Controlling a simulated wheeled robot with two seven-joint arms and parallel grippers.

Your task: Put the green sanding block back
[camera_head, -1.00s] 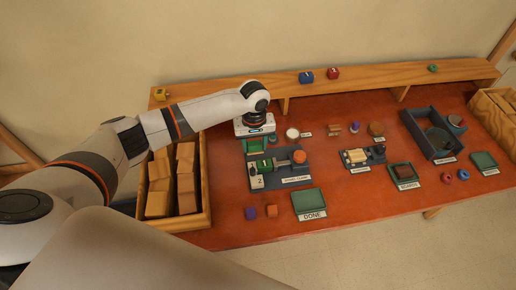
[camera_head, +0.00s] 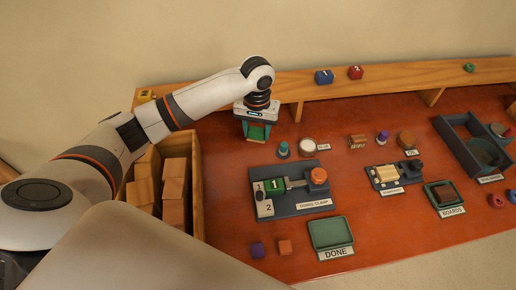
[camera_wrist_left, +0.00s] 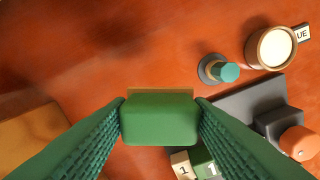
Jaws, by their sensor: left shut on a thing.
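My left gripper (camera_head: 256,132) is over the back left of the red bench, behind the doweling clamp. In the left wrist view its two green ribbed fingers are closed on the green sanding block (camera_wrist_left: 160,118), which has a thin wood-coloured edge. The bench surface shows around the block, and I cannot tell whether it touches the bench. The grey clamp base (camera_head: 315,203) has a green block marked 1 (camera_head: 274,185) on it and an orange knob (camera_head: 318,176). My right gripper is not in view.
A teal-topped knob (camera_head: 283,147) and a round white-topped pot (camera_head: 307,146) stand right of the gripper. A wooden crate of blocks (camera_head: 197,190) is at left. The green DONE tray (camera_head: 331,220) is in front. A raised shelf (camera_head: 400,80) runs along the back.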

